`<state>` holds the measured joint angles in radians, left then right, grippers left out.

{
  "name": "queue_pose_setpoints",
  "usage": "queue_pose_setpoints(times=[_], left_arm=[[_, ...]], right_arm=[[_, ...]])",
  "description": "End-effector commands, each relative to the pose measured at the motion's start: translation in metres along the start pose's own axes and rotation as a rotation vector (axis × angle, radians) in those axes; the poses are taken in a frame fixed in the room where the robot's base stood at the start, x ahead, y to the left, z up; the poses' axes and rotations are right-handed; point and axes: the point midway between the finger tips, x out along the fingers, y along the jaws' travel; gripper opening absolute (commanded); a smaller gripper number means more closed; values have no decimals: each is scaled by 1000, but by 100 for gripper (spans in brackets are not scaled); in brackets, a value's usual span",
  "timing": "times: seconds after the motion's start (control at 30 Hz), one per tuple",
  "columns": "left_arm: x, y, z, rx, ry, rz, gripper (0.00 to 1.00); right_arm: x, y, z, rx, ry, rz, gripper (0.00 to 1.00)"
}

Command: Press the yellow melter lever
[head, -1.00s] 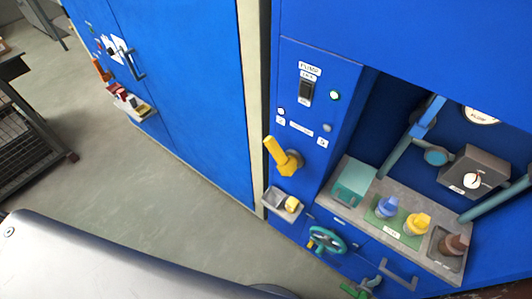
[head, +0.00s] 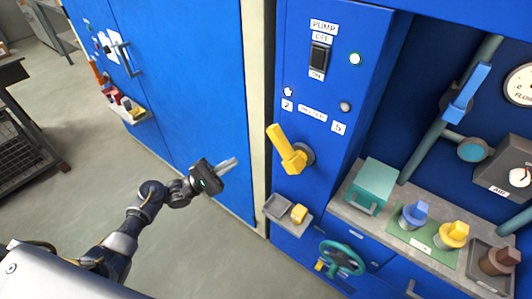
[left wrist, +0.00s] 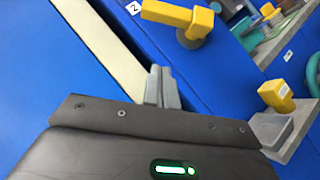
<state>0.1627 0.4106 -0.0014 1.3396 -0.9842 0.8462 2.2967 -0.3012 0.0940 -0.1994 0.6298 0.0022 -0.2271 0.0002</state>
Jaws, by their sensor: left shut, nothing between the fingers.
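The yellow melter lever (head: 289,151) is mounted on the blue front panel below the pump switch and tilts up to the left from its round grey hub. It also shows at the top of the left wrist view (left wrist: 180,20). My left gripper (head: 232,162) is shut and empty, to the left of the lever and apart from it, in front of the blue door and cream post. In the left wrist view its closed fingers (left wrist: 162,86) point toward the panel, below and left of the lever. My right gripper is in neither view.
A small grey shelf (head: 273,206) with a yellow block (head: 299,213) juts out below the lever. A teal handwheel (head: 342,258) sits lower. A counter to the right holds a teal box (head: 373,186) and blue, yellow and brown knobbed pieces. The pump switch (head: 319,57) is above the lever.

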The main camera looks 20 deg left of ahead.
Motion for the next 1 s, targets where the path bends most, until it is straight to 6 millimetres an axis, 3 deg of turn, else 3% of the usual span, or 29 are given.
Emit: queue_pose_setpoints(times=[0.47, 1.0], left_arm=[[9, 2, 2, -11, -7, 3, 0], [108, 4, 8, -12, -7, 2, 0]], right_arm=[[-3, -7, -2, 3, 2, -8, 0], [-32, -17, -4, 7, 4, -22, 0]])
